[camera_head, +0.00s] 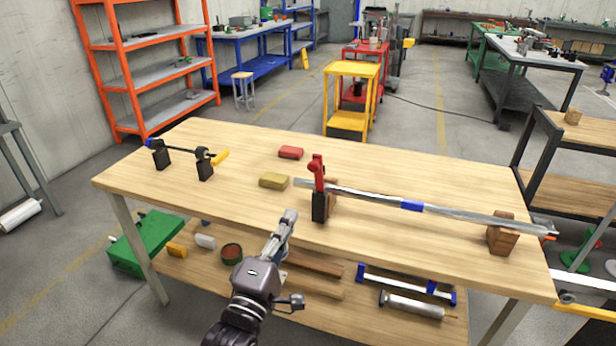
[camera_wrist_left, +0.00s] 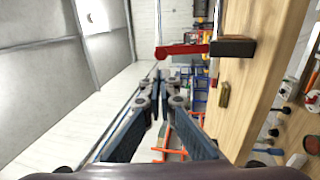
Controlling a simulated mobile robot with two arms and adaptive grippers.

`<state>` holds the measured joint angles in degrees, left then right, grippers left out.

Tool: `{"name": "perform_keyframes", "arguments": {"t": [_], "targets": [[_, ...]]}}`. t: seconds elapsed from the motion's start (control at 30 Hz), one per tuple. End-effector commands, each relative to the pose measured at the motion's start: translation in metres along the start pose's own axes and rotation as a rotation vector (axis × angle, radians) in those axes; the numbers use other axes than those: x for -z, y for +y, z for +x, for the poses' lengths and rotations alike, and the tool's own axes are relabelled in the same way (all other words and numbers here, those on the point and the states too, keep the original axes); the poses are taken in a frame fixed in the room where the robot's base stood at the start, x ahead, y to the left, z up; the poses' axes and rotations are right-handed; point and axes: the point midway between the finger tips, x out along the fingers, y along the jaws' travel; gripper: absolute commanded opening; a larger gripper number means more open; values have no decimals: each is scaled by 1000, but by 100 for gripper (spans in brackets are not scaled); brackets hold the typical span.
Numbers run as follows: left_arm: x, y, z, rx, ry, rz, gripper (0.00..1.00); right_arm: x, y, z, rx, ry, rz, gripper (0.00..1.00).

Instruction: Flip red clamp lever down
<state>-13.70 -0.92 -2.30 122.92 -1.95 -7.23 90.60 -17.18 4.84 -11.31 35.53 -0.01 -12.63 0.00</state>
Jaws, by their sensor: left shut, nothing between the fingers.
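The red clamp lever (camera_head: 317,172) stands upright on its black clamp base (camera_head: 320,207) on the wooden table. A long metal rod with a blue band (camera_head: 412,205) runs from the clamp to the right. In the left wrist view, which is turned sideways, the red lever (camera_wrist_left: 182,50) extends left from the black base (camera_wrist_left: 233,47). My left gripper (camera_head: 291,214) is shut and empty, at the table's front edge, left of and nearer than the clamp. In the wrist view its fingertips (camera_wrist_left: 160,76) are apart from the lever. My right gripper is not in view.
A wooden support (camera_head: 503,233) stands under the rod's right end. The table's back right is clear.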

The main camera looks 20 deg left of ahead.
Motion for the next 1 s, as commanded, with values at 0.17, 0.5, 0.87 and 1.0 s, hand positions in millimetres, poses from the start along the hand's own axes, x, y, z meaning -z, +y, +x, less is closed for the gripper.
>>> {"name": "perform_keyframes", "arguments": {"t": [0.17, 0.5, 0.87, 1.0], "targets": [[0, 3, 32, -4, -1, 2, 0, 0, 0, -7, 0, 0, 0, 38], [0, 3, 101, -1, -1, 3, 0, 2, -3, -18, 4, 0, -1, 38], [0, 0, 130, 0, -1, 1, 0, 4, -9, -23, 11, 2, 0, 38], [0, 0, 131, 0, -1, 1, 0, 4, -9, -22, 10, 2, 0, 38]]}}
